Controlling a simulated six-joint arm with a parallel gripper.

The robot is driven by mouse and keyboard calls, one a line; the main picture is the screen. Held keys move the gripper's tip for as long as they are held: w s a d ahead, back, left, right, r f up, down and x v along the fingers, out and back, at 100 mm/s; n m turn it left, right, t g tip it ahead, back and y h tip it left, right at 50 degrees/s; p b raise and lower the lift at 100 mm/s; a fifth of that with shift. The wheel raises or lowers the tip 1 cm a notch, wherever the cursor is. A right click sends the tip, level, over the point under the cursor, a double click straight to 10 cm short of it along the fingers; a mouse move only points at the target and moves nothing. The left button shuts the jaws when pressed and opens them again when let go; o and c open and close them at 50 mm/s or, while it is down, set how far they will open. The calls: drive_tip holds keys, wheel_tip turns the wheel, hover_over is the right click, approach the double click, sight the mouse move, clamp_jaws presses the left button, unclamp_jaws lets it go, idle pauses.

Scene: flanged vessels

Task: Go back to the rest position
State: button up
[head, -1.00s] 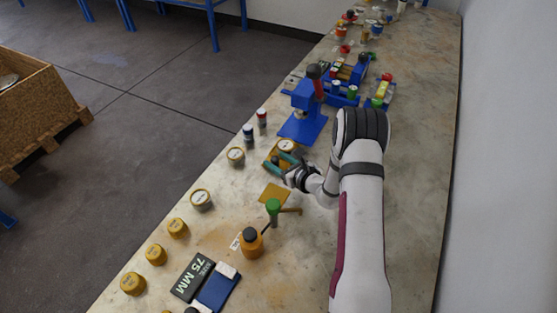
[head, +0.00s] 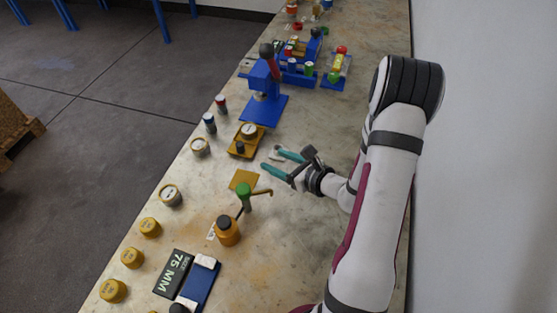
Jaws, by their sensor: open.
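My gripper (head: 270,160) is open, with its two teal fingers spread and nothing between them. It hangs over the table to the right of a yellow tray (head: 236,153). The tray holds a round yellow vessel with a pale lid (head: 249,131) and a small dark piece (head: 240,148). A gap shows between the fingertips and the tray. My arm comes in from the lower right.
A blue press (head: 263,105) with a red-and-black handle stands behind the tray. A flat yellow plate (head: 243,179), a green-topped post (head: 243,192) and an orange bottle (head: 227,232) stand in front. Several yellow vessels line the left table edge. The right of the table (head: 345,120) is mostly bare.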

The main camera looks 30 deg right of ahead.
drive_tip(key=shift+s+r, duration=0.1)
drive_tip(key=shift+s, duration=0.05)
drive_tip(key=a+r+n+g+y, duration=0.2)
drive_tip(key=a+r+n+y, duration=0.2)
drive_tip(key=a+r+n, duration=0.4)
drive_tip(key=s+a+r+n+g+y, duration=0.3)
drive_tip(key=s+a+r+n+g, duration=0.2)
drive_tip(key=s+a+n+g, duration=0.5)
drive_tip(key=s+d+n+g+h, duration=0.1)
drive_tip(key=s+n+h, duration=0.7)
drive_tip(key=s, duration=0.8)
drive_tip(key=shift+d+r+n+h, duration=0.3)
drive_tip(key=shift+d+n+h, duration=0.1)
drive_tip(key=shift+d+h, duration=0.3)
